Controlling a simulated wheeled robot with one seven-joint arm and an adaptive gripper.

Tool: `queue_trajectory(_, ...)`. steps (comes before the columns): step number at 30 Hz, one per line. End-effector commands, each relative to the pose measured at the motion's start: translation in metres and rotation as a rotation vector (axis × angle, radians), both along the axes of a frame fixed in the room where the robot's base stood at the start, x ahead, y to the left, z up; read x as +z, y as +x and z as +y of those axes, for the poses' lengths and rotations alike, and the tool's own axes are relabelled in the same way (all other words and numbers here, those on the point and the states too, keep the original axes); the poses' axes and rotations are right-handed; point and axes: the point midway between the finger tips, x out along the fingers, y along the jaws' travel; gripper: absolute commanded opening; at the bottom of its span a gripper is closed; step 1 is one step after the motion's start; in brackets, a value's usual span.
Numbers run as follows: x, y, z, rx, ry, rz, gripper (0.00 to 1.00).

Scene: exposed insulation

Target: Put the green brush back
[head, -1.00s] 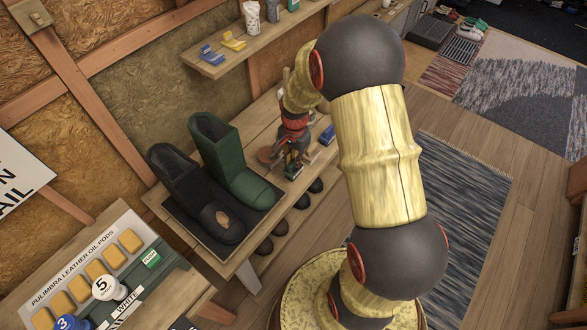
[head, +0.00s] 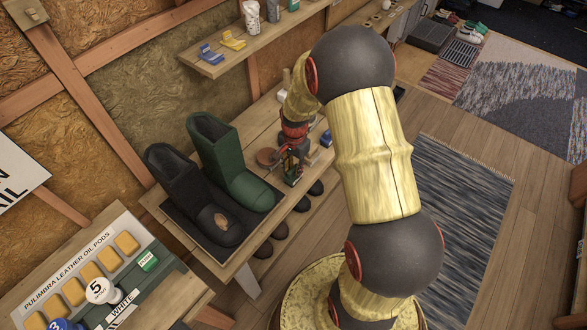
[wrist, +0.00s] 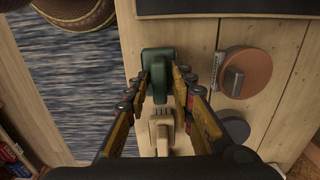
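The green brush (wrist: 157,64) lies on the wooden bench top in the wrist view, its wider end just beyond my fingertips and a narrower part running back between them. My gripper (wrist: 161,76) is around the brush, one finger on each side, with the fingers apart. A gap seems to show beside the brush, and firm contact is not visible. In the head view my gripper (head: 293,168) is low at the bench, beside a round brown piece, and mostly hides the brush. A blue piece (head: 211,55) and a yellow piece (head: 233,40) sit on the upper shelf.
A round brown lid (wrist: 245,72) lies to the right in the wrist view. The upper shelf (head: 270,45) has bare wood.

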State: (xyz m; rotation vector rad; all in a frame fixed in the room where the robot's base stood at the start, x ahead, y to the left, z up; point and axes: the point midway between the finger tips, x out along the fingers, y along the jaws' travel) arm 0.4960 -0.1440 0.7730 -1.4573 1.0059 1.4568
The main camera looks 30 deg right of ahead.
Motion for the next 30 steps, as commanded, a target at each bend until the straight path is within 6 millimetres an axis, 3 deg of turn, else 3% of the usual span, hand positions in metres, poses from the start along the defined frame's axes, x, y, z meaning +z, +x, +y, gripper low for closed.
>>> queue_trajectory(14,0.007,0.000,0.000,0.000,0.000,0.000,0.31)
queue_trajectory(30,0.105,-0.001,-0.002,0.000,-0.001,-0.001,0.31)
